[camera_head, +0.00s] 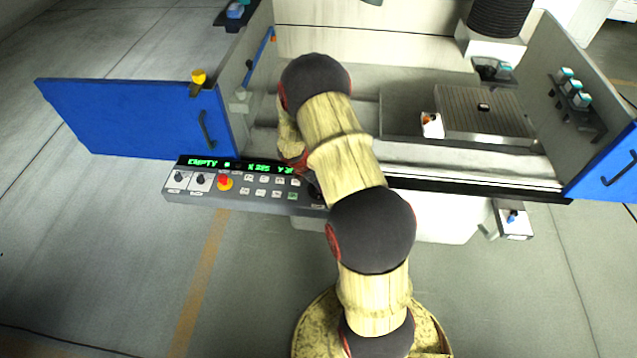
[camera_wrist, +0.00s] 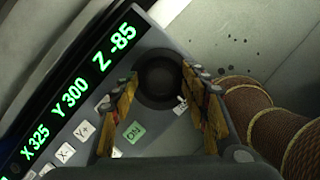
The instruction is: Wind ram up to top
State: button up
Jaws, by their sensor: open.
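A round black knob (camera_wrist: 157,76) stands at the right end of the control panel (camera_head: 255,200). My gripper (camera_wrist: 160,88) is open above the panel, with one finger on each side of the knob. I cannot tell whether the fingers touch it. The panel's display (camera_wrist: 70,93) reads X 325, Y 300, Z -85 in the wrist view. In the head view the display starts with EMPTY, and my arm hides most of the gripper and the knob. The ram with its black bellows (camera_head: 497,16) and pale block (camera_head: 490,43) is at the upper right, cut by the frame edge.
A red emergency stop (camera_head: 225,181) and several keys are on the panel, including a green key (camera_wrist: 133,132) near the left finger. The left blue door (camera_head: 130,118) and right blue door (camera_head: 608,165) stand open. A grooved table (camera_head: 485,125) lies inside the machine.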

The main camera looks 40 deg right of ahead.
jog(key=shift+r, duration=0.1)
jog(key=v, duration=1.1)
jog(key=shift+a+r, duration=0.15)
jog(key=shift+r, duration=0.25)
